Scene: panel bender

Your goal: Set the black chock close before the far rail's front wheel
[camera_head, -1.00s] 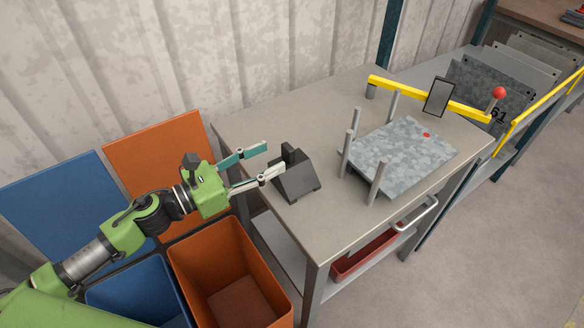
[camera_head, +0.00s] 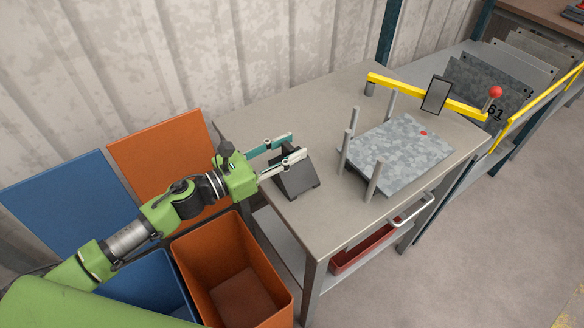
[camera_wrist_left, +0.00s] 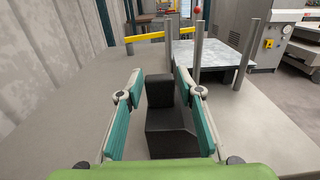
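The black chock (camera_head: 296,181), a dark wedge-like block with an upright part, stands on the grey table near its left end. My left gripper (camera_head: 297,146) is open, its two fingers reaching over the chock from the left. In the left wrist view the chock (camera_wrist_left: 160,92) shows between the open fingers (camera_wrist_left: 158,74), with a visible gap on each side. I cannot make out a rail wheel in either view. My right gripper is not in view.
On the grey table (camera_head: 285,100) a speckled metal sheet (camera_head: 400,152) lies among several upright posts. A yellow bar (camera_head: 400,84) with a dark panel (camera_head: 436,94) stands behind. An orange bin (camera_head: 230,262) and a blue bin (camera_head: 150,285) stand below left.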

